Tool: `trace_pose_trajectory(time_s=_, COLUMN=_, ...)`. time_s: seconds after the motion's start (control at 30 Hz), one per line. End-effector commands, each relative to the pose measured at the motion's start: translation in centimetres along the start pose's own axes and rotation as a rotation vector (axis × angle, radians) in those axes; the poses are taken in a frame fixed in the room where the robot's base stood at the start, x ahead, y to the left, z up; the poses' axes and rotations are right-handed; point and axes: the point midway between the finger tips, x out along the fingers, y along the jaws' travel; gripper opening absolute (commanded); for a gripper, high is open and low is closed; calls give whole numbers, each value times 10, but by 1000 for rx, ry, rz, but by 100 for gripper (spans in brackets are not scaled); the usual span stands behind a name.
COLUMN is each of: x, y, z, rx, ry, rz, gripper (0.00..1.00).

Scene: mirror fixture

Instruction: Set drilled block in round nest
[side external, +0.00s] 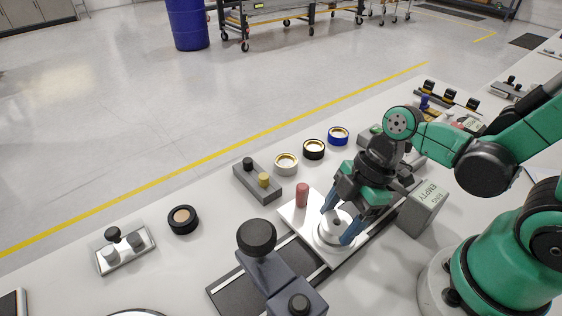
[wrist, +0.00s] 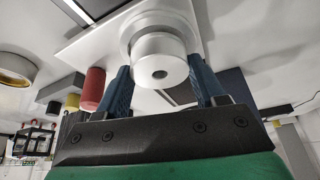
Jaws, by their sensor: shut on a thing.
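The drilled block is a silver-white cylinder with a dark hole in its end face, and it shows in the wrist view (wrist: 160,66). My gripper (side external: 340,224) has its two blue fingers shut on the block's sides. The round nest is a wider pale metal ring (wrist: 152,22) on a white plate (side external: 296,222). The block is lined up with the nest, at or just above it. I cannot tell whether its base touches the nest floor, because the fingers and the block's own body hide the contact.
A dark fixture with a black knob (side external: 257,237) is close in front. A grey box marked EMPTY (side external: 424,207) is to the right.

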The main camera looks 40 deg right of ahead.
Motion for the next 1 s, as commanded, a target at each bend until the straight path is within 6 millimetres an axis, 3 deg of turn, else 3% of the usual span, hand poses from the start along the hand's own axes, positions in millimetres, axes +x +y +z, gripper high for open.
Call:
trace_pose_trajectory(time_s=0.57, x=9, y=0, z=4, rx=0, ry=0, rz=0, gripper=6)
trace_pose_trajectory(time_s=0.6, x=8, y=0, z=4, rx=0, ry=0, rz=0, gripper=74)
trace_pose_trajectory(time_s=0.7, x=8, y=0, z=4, rx=0, ry=0, rz=1, gripper=100)
trace_pose_trajectory(time_s=1.0, x=8, y=0, z=4, rx=0, ry=0, rz=0, gripper=100)
